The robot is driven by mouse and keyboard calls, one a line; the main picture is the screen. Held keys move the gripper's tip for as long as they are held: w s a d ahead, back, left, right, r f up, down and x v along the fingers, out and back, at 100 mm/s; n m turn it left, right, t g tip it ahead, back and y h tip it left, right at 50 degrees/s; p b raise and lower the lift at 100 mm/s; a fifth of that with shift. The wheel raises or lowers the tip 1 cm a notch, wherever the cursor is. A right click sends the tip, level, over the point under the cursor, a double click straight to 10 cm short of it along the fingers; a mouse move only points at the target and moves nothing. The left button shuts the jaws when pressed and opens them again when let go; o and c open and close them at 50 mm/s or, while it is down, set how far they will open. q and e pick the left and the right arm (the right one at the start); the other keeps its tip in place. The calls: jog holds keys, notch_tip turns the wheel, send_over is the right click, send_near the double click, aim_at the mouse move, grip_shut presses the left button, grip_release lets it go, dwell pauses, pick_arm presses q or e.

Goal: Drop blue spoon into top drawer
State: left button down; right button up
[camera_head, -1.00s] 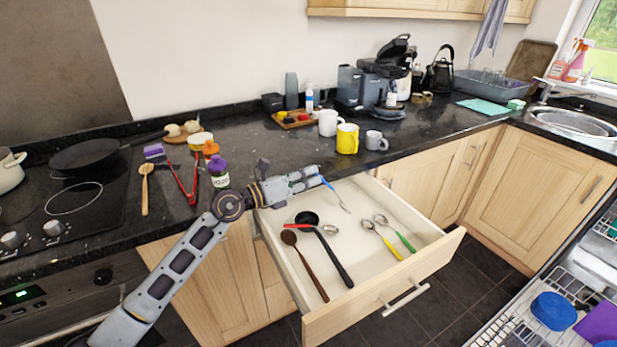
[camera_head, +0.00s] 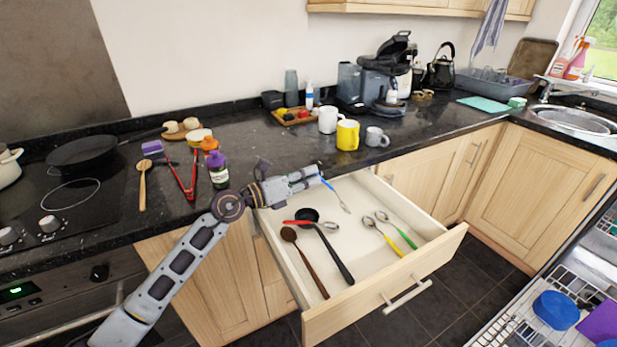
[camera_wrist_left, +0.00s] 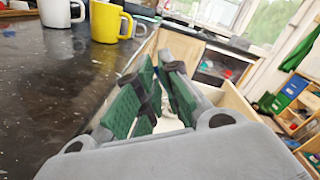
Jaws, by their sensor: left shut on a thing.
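My left gripper (camera_head: 318,176) is above the back part of the open top drawer (camera_head: 318,325), close to the counter edge. It is shut on the blue spoon (camera_head: 328,184), whose blue handle sits at the fingertips. The spoon's metal end slants down to the right over the drawer. In the left wrist view the green-padded fingers of my left gripper (camera_wrist_left: 160,95) hide most of the spoon. The drawer is pulled well out, with its pale inside showing. My right gripper is in neither view.
In the drawer lie a brown wooden spoon (camera_head: 305,262), a black ladle (camera_head: 335,255), a red-handled spoon, a yellow-handled spoon (camera_head: 381,237) and a green-handled spoon (camera_head: 398,231). A yellow mug (camera_head: 347,135) and a purple-capped bottle (camera_head: 218,170) stand on the counter.

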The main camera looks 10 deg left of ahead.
pick_arm(q)
jog(key=c, duration=1.5)
grip_release()
jog(key=shift+a, duration=0.1)
jog(key=v, duration=1.1)
jog(key=shift+s+a, duration=0.3)
